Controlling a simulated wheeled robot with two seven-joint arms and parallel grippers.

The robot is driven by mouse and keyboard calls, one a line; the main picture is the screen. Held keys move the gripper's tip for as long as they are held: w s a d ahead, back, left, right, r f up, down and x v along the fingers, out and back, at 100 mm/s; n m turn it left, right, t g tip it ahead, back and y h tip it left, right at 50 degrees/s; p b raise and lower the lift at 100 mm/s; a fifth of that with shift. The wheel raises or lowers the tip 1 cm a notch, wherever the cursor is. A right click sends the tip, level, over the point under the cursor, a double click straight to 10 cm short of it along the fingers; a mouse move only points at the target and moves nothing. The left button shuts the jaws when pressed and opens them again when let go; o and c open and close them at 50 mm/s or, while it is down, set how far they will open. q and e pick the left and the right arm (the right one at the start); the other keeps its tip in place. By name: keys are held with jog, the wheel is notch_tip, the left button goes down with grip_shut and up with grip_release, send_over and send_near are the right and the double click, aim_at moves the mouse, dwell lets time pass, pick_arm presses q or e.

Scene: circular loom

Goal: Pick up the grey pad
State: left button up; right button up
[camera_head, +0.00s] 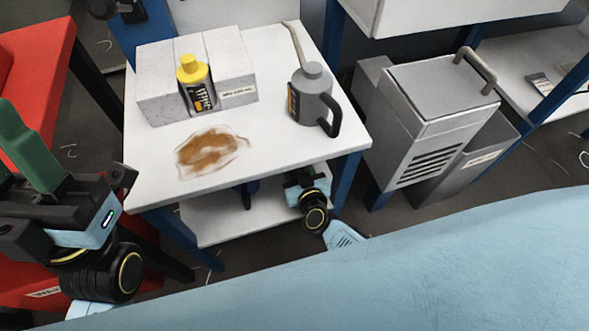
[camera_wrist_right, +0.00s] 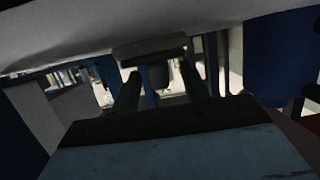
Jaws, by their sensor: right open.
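In the right wrist view a flat grey slab (camera_wrist_right: 150,47), which looks like the grey pad, lies ahead of the fingertips; a dark part shows beneath it. My right gripper (camera_wrist_right: 160,88) is open, with its two dark green fingers apart and nothing clearly held between them. In the head view the right wrist is at the front edge of the white table (camera_head: 270,157), below the top, and its fingers are hidden under it. No grey pad shows in the head view. My left gripper (camera_head: 28,140) is at the far left, green fingers up; its opening is unclear.
On the table are grey-white blocks (camera_head: 160,80), a yellow-capped bottle (camera_head: 193,72), a grey can (camera_head: 312,95) and a brown stain (camera_head: 208,150). A lower shelf (camera_head: 225,222) lies beneath. A grey machine (camera_head: 435,110) stands right, a red table (camera_head: 35,55) left.

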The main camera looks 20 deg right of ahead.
grip_shut()
jog(key=shift+r, duration=0.1)
dwell(0.4)
